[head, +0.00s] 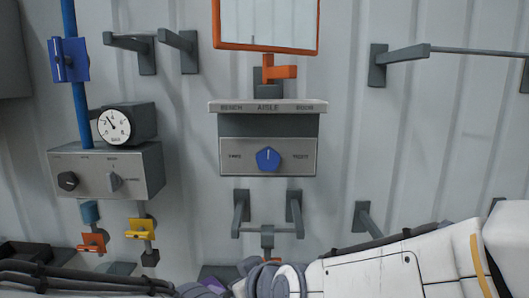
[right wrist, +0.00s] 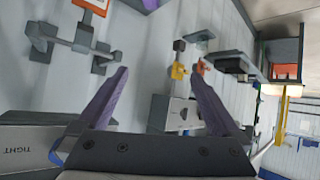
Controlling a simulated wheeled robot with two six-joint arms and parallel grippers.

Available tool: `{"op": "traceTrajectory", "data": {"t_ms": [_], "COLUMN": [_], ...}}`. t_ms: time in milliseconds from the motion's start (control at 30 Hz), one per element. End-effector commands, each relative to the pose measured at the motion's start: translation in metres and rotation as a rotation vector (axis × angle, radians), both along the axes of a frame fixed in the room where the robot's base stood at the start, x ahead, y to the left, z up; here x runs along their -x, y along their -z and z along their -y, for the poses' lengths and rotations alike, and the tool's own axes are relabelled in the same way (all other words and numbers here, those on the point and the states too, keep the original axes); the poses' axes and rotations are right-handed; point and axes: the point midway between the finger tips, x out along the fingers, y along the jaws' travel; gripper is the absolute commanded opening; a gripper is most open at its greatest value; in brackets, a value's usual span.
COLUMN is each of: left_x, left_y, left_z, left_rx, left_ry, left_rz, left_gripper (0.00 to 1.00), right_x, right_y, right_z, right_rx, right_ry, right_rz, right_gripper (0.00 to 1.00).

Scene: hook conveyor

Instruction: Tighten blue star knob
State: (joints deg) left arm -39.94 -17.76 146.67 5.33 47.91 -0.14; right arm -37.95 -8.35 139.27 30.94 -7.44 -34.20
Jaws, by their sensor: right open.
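The blue star knob (head: 268,159) sits on the grey panel (head: 225,155) in the middle of the wall, a white mark near its top. Small lettering stands on both sides of it. My right gripper (head: 228,286) is low at the bottom edge of the head view, below the knob and apart from it. In the right wrist view its two purple fingers (right wrist: 160,68) are spread with nothing between them. That view also shows part of the panel marked TIGHT (right wrist: 20,150) at lower left. My left arm runs along the bottom left; its jaws are not clear.
A shelf edge (head: 268,106) juts out above the knob panel. Grey hooks (head: 240,212) stick out below it. A box with a dial gauge (head: 114,126) and a blue pole (head: 80,100) stand to the left.

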Motion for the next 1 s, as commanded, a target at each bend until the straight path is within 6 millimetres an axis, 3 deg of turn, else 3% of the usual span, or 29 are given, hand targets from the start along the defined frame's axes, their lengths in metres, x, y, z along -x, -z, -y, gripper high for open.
{"op": "traceTrajectory", "data": {"t_ms": [33, 100, 200, 333, 567, 1000], "left_x": [0.000, 0.000, 0.000, 0.000, 0.000, 0.000], "left_y": [-0.012, -0.019, -0.026, -0.032, -0.038, -0.067], "left_z": [0.000, 0.000, 0.000, 0.000, 0.000, 0.000], "left_rx": [0.000, 0.000, 0.000, 0.000, 0.000, 0.000], "left_ry": [0.001, 0.001, 0.002, 0.002, 0.003, 0.006], "left_rz": [0.000, 0.000, 0.000, 0.000, 0.000, 0.001], "left_gripper": [0.68, 0.68, 0.68, 0.68, 0.68, 0.68], "right_x": [-0.021, -0.046, -0.069, -0.081, -0.091, -0.167], "right_y": [-0.034, -0.072, -0.114, -0.148, -0.167, -0.168], "right_z": [-0.003, 0.003, 0.020, 0.043, 0.060, 0.061], "right_rx": [-0.012, -0.004, 0.040, 0.114, 0.175, 0.175], "right_ry": [0.039, 0.112, 0.231, 0.361, 0.452, 0.450], "right_rz": [0.123, 0.286, 0.466, 0.604, 0.677, 0.675], "right_gripper": [1.00, 1.00, 1.00, 1.00, 1.00, 1.00]}}
